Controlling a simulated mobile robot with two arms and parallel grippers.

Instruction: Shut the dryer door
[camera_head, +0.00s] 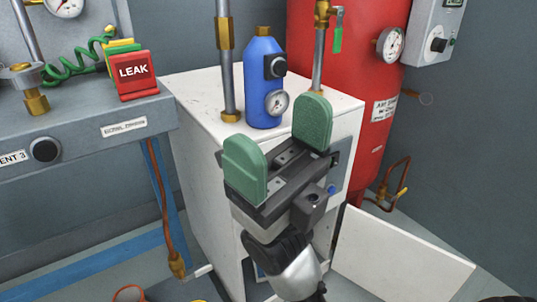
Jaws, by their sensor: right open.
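The dryer is a white cabinet (200,150) in the middle of the view. Its door (395,258), a flat white panel, stands swung open, reaching out to the lower right from the cabinet's front. My right gripper (279,147) is in front of the cabinet, its two green pads wide apart with nothing between them. It is up near the cabinet's top front edge, above and to the left of the door, and apart from it. The gripper and its arm hide much of the cabinet's front. My left gripper is not in view.
A blue canister (262,85) with a gauge and upright pipes stand on or by the cabinet top. A red tank (345,50) is behind. A grey bench (75,135) with a red LEAK tag (134,75) is at left. Floor right of the door looks clear.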

